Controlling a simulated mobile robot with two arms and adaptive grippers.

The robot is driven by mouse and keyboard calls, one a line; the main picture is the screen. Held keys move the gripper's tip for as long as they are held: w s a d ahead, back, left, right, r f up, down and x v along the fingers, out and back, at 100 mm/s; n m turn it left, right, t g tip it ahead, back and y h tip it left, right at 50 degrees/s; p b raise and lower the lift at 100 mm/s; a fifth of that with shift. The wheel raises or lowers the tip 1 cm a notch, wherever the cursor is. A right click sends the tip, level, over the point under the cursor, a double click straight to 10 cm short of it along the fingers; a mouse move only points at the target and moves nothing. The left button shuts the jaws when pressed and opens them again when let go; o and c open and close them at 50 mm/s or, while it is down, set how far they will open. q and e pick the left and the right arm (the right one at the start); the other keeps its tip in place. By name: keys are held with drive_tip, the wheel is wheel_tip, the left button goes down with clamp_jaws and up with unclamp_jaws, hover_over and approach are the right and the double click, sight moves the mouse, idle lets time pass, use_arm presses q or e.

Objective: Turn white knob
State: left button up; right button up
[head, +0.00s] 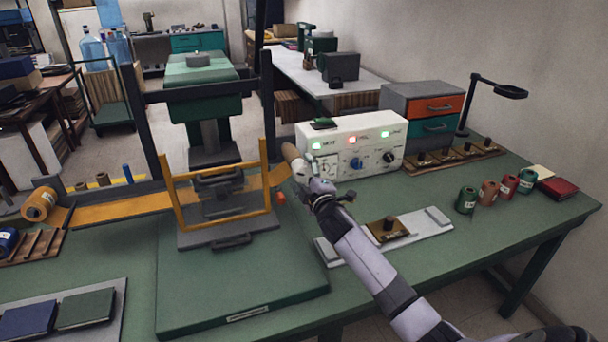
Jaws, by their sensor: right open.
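A white control box (374,135) stands at the back of the green bench, with lit indicators across its front. A blue knob (356,164) and a black knob (389,157) show on its front panel. I cannot make out a white knob; the left part of the panel is partly covered by my right gripper. My right gripper (305,166) is open, at the box's lower left front. Whether it touches the box or a knob I cannot tell. My left gripper is not in view.
A press with a yellow guard frame (166,190) stands left of my right gripper. Thread spools (466,200) stand to the right.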

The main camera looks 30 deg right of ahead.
drive_tip(key=shift+s, duration=0.1)
drive_tip(key=v, duration=1.1)
drive_tip(key=shift+s+a, duration=0.2)
drive_tip(key=shift+s, duration=0.2)
